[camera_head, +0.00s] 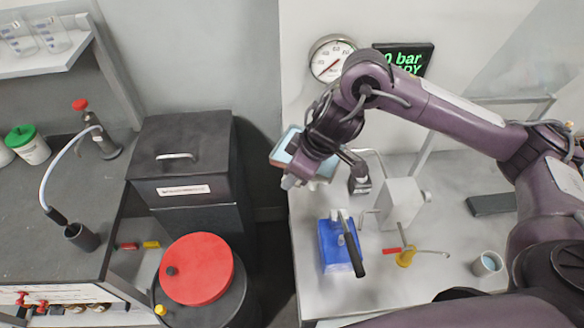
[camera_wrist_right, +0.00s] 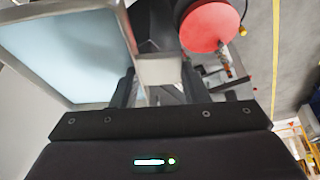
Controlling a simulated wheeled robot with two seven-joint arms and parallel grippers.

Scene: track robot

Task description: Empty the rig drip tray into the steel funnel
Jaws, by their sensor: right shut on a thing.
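My right gripper (camera_head: 295,176) is shut on the rig drip tray (camera_head: 283,146), a metal-rimmed tray with a pale blue inside. The gripper and arm hide much of the tray in the head view. In the wrist view the tray (camera_wrist_right: 75,52) fills the upper left, and its grey end piece sits between the dark fingers (camera_wrist_right: 158,75). The tray is held up near the bench's left end. I cannot tell whether it is level or how much liquid is in it. I cannot make out the steel funnel in either view. My left gripper is not in view.
A drum with a red lid (camera_head: 197,268) stands at lower centre, beside a black lidded bin (camera_head: 180,160). On the right bench are a blue block with a black-handled lever (camera_head: 334,248), a grey box (camera_head: 400,203) and a cup (camera_head: 487,264). A dark gap separates the bin from this bench.

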